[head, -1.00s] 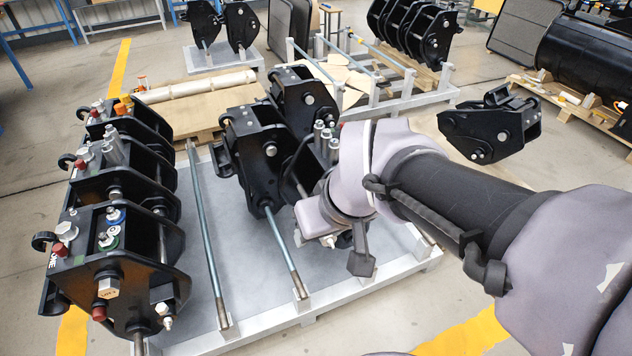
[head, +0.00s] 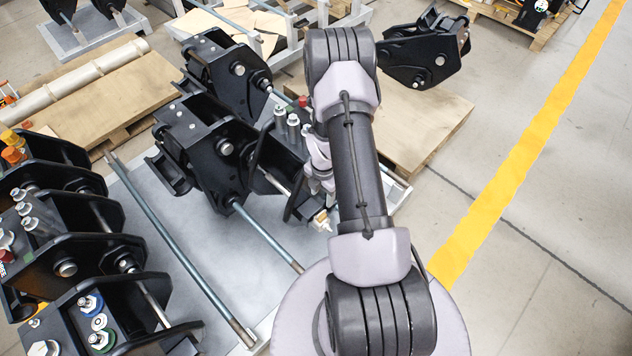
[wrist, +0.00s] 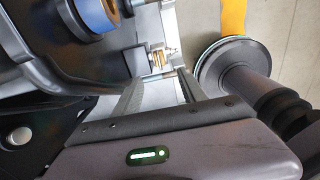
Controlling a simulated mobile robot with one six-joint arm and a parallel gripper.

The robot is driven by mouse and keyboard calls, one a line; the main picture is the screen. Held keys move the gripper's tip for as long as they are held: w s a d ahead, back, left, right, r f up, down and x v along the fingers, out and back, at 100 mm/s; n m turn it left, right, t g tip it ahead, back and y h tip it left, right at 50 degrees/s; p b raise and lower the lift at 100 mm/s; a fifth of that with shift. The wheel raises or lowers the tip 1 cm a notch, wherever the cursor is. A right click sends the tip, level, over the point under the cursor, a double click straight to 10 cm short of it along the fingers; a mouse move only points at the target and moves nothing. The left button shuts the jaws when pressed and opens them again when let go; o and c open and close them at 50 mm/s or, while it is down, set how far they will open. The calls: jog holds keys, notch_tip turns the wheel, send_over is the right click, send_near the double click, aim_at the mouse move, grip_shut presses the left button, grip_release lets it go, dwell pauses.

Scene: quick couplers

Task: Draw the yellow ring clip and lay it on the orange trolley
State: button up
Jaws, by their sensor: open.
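In the wrist view, the two fingers of my gripper (wrist: 160,82) stand apart and empty. Just beyond their tips is a small yellow-gold piece (wrist: 160,58) on a pale fitting, which may be the ring clip; its ring shape is too small to make out. A small yellowish spot (head: 321,217) shows low on the black coupler beneath my wrist in the head view. In that view my arm and wrist hide the fingers and part of the coupler. I see no orange trolley in either view.
Black couplers (head: 205,150) stand on a grey metal pallet frame (head: 190,235) with long steel rods. More couplers (head: 60,260) with coloured caps fill the left. Another coupler (head: 425,50) rests on a wooden pallet (head: 430,125) behind my arm. The floor at right (head: 560,220) is clear.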

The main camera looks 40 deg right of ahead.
aim_at(321, 212)
notch_tip(321, 212, down, 13)
jog(key=b, duration=0.4)
jog(key=shift+w+r, duration=0.1)
grip_shut()
